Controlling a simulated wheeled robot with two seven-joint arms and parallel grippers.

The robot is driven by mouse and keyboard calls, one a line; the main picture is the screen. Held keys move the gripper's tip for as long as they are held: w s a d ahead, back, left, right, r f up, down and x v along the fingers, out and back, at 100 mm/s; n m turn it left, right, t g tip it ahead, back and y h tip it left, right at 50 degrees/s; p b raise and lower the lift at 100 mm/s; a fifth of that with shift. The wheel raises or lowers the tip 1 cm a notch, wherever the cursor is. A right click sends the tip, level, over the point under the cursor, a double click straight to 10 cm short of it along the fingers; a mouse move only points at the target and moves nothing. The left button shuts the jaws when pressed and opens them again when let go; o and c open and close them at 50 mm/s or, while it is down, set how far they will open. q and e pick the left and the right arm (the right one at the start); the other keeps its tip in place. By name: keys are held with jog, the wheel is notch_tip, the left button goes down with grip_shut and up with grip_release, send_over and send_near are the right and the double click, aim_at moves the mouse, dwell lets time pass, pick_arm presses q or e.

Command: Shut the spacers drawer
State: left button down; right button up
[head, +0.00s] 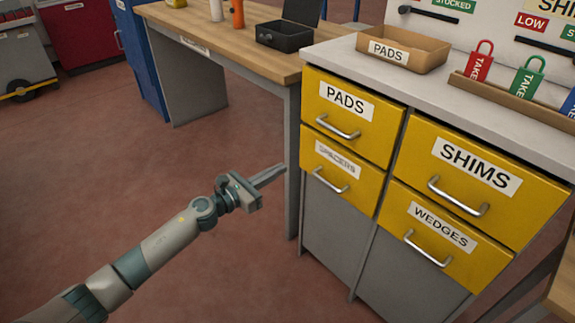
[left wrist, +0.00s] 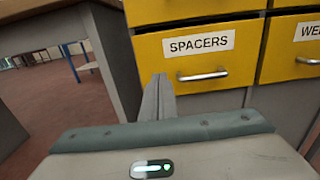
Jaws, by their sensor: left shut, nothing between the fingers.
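The yellow spacers drawer (head: 322,178) is the lower left drawer of the cabinet, with a white label and a silver bar handle (head: 330,181). Its front looks flush or nearly flush with the drawers around it; I cannot tell whether a small gap is left. It also shows in the left wrist view (left wrist: 215,88), ahead and to the right of the fingers. My left gripper (head: 284,168) is shut and empty, just left of the drawer in the head view. Its fingers (left wrist: 158,80) point toward the drawer's left side; contact cannot be told. My right gripper is not in view.
The pads drawer (head: 375,143) is directly above, with the shims (head: 527,213) and wedges (head: 480,266) drawers to the right. A wooden workbench (head: 225,42) stands behind and left of the cabinet. Open floor (head: 90,170) lies to the left.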

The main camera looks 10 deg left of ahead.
pick_arm(q)
jog(key=v, duration=0.2)
jog(key=shift+s+a, duration=0.2)
jog(key=shift+s, duration=0.05)
